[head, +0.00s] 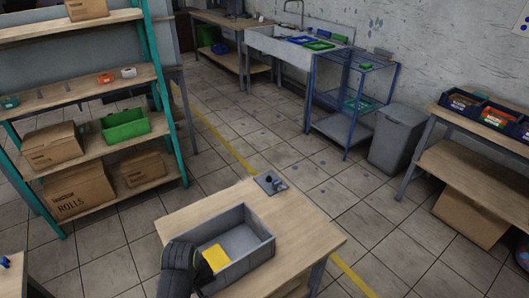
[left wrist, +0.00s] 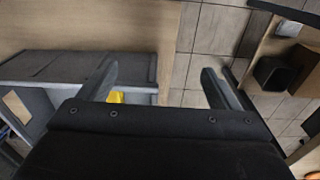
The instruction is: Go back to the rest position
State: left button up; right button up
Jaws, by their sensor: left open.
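The grey bin (head: 262,248) stands on a wooden table (head: 300,222). A yellow item (head: 216,258) lies in the bin; it also shows in the left wrist view (left wrist: 116,97), partly hidden behind a finger. My right gripper is not in view.
A small grey device (head: 270,182) sits at the table's far edge. A shelf with boxes and a green bin (head: 125,125) stands at the left. A blue rack (head: 347,100), a grey trash bin (head: 397,138) and a workbench (head: 475,165) stand at the right. Tiled floor lies open between.

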pick_arm(q)
jog(key=s+a+r+m+t+y, duration=0.1)
jog(key=s+a+r+m+t, duration=0.2)
jog(key=s+a, duration=0.5)
jog(key=s+a+r+m+y, duration=0.1)
jog(key=s+a+r+m, duration=0.3)
jog(key=s, duration=0.8)
notch_tip(320, 180, down, 26)
jog(key=a+f+g+b, duration=0.1)
jog(key=a+b, duration=0.1)
jog(key=s+d+f+g+h+b, duration=0.1)
jog(key=s+f, duration=1.3)
jog(key=f, duration=0.2)
jog(key=shift+s+d+f+n+b, duration=0.3)
jog(key=shift+s+n+b, duration=0.05)
jog(key=shift+n+b, duration=0.05)
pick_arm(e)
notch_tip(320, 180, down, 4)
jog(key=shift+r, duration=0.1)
